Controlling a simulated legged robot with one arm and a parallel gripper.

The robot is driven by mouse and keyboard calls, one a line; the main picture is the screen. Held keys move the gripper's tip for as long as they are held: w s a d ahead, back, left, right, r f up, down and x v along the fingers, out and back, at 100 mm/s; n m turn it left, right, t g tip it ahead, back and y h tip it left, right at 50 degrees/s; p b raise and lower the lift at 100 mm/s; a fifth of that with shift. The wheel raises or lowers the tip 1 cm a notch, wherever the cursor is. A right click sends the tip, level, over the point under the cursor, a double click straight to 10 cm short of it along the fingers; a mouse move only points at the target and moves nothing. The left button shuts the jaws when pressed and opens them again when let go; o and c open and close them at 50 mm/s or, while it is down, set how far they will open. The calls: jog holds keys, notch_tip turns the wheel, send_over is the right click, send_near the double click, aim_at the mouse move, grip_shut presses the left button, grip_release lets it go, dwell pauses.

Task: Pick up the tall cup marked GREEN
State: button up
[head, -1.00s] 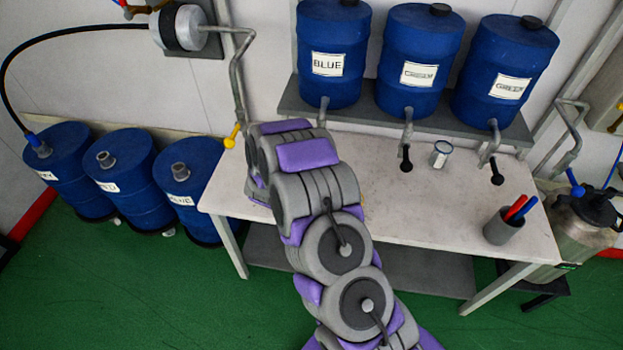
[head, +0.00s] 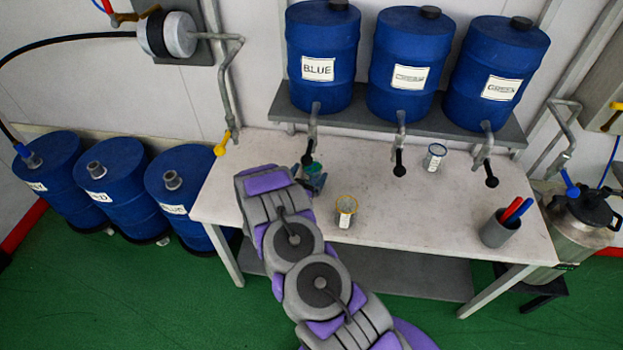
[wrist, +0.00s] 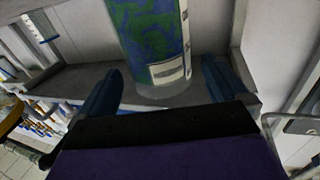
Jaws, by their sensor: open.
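A tall cup (wrist: 150,35) with green and blue patches and a white label stands between the two blue fingers of my gripper (wrist: 162,88) in the wrist view. Its lower part shows nearest to me, and the label text is too small to read. The fingers are open on either side, with a gap visible at the right finger. In the head view my gripper (head: 314,184) is at the table's back left, and a greenish cup top (head: 312,168) shows there, mostly hidden by the gripper.
A yellow-rimmed cup (head: 346,210) stands right of my arm. A blue-rimmed cup (head: 435,157) stands further back right. A grey pen holder (head: 497,232) is at the right of the white table (head: 400,220). Blue drums with taps (head: 410,65) overhang the back.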

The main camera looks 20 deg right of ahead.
aim_at(316, 162)
jog(key=shift+b+x, duration=0.55)
jog(key=shift+x, duration=2.05)
jog(key=shift+a, duration=0.1)
grip_shut()
